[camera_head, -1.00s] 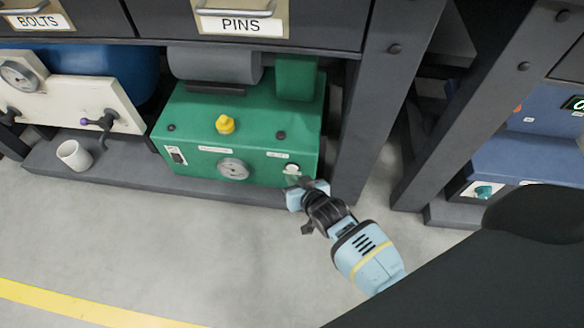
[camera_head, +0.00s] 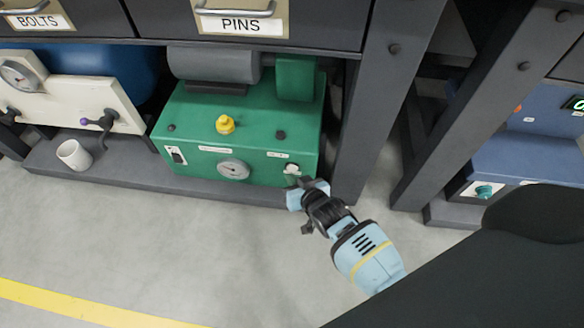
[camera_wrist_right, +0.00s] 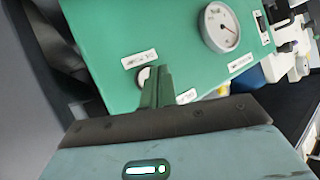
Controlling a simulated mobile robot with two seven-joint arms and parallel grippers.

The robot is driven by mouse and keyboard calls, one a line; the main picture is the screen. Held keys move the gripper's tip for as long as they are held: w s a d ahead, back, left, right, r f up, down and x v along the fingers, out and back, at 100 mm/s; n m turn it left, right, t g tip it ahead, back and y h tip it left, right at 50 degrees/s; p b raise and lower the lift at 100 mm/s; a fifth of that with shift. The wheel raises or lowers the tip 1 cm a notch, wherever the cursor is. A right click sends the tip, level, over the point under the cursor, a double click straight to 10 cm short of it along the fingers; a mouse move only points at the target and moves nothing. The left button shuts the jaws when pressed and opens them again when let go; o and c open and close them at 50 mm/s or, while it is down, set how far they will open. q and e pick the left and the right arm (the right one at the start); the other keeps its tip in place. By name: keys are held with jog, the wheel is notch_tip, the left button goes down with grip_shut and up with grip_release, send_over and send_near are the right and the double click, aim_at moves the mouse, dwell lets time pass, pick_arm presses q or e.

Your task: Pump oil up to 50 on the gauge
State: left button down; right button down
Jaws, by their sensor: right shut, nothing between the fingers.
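The green pump unit (camera_head: 240,125) sits on the low shelf, with a yellow cap (camera_head: 225,124) on top. Its round white gauge (camera_head: 234,169) is on the front face and shows larger in the wrist view (camera_wrist_right: 221,27); the number at its needle is too small to read. A white button (camera_head: 292,168) is at the right of the front face; in the wrist view the button (camera_wrist_right: 144,76) is partly behind the fingers. My right gripper (camera_head: 296,180) is shut and empty, right at the button; I cannot tell whether it touches. My left gripper is not in view.
A black-and-white switch (camera_head: 177,156) is at the unit's left front. A white cup (camera_head: 74,155) and a cream panel (camera_head: 85,100) with a gauge and handles stand to the left. A dark post (camera_head: 375,110) rises to the right. The floor in front is clear.

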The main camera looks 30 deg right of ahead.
jog(key=shift+w, duration=0.1)
dwell(0.3)
jog(key=shift+w+d, duration=0.25)
jog(key=shift+w, duration=0.05)
jog(key=shift+w+d, duration=0.2)
jog(key=shift+w, duration=0.1)
dwell(0.9)
jog(key=shift+s+a, duration=0.1)
jog(key=shift+s+a+p, duration=0.35)
jog(key=shift+s+p, duration=0.1)
jog(key=shift+s, duration=0.15)
